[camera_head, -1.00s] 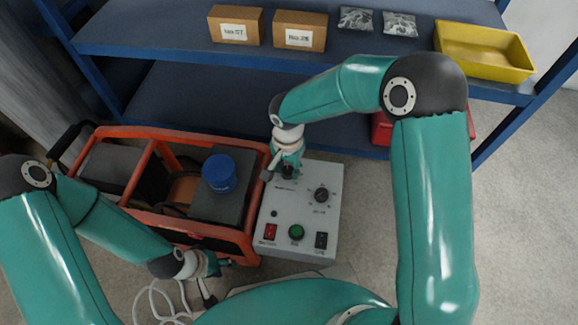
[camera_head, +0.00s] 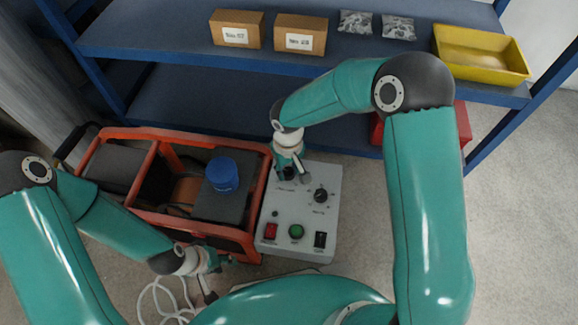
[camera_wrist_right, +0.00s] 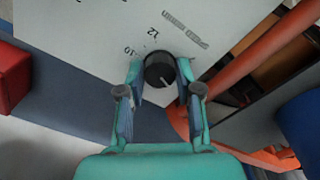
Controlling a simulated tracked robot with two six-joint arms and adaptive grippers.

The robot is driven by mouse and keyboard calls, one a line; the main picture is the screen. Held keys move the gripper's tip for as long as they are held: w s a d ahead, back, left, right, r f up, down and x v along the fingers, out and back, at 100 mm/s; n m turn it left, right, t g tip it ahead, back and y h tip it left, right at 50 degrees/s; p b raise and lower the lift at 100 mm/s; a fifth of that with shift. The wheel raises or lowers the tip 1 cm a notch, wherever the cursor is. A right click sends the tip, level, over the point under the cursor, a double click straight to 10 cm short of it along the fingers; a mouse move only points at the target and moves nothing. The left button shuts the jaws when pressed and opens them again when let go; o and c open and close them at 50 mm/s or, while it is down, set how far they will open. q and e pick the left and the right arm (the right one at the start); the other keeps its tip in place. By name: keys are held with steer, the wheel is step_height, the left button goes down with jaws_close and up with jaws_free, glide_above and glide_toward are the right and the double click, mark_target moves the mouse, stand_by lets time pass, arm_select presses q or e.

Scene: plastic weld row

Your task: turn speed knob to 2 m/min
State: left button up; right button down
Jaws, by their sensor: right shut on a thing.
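The grey control panel (camera_head: 270,222) sits beside the orange-framed machine. My right gripper (camera_head: 288,172) is at a black knob near the panel's upper left in the head view. In the right wrist view the black knob (camera_wrist_right: 160,70) with a pale pointer line stands between the two fingers of my right gripper (camera_wrist_right: 160,88), which is shut on it. Printed scale numbers show beside it; I read 10 and 12, and the rest is hidden or too small. A second black knob (camera_head: 321,195) is free on the right. My left gripper (camera_head: 217,276) is near the machine's lower edge; its fingers are unclear.
The panel's lower row has a red switch (camera_head: 271,231), a green button (camera_head: 296,232) and a black switch (camera_head: 320,240). A blue cap (camera_head: 222,174) sits on the orange-framed machine (camera_head: 190,222). A blue shelf (camera_head: 150,40) with boxes and a yellow tray (camera_head: 480,73) stands behind.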

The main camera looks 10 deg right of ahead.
steer(key=n+p, duration=0.1)
steer(key=n, duration=0.3)
steer(key=n+p, duration=0.1)
steer(key=n, duration=0.1)
steer(key=shift+s+p, duration=0.3)
steer(key=n+p, duration=0.1)
steer(key=n, duration=0.2)
steer(key=shift+n, duration=0.4)
steer(key=shift+f+n+p, duration=0.1)
steer(key=shift+n+p, duration=0.75)
steer(key=shift+n, duration=0.55)
steer(key=c, duration=0.8)
jaws_free()
steer(key=shift+w, duration=0.15)
steer(key=shift+r, duration=0.2)
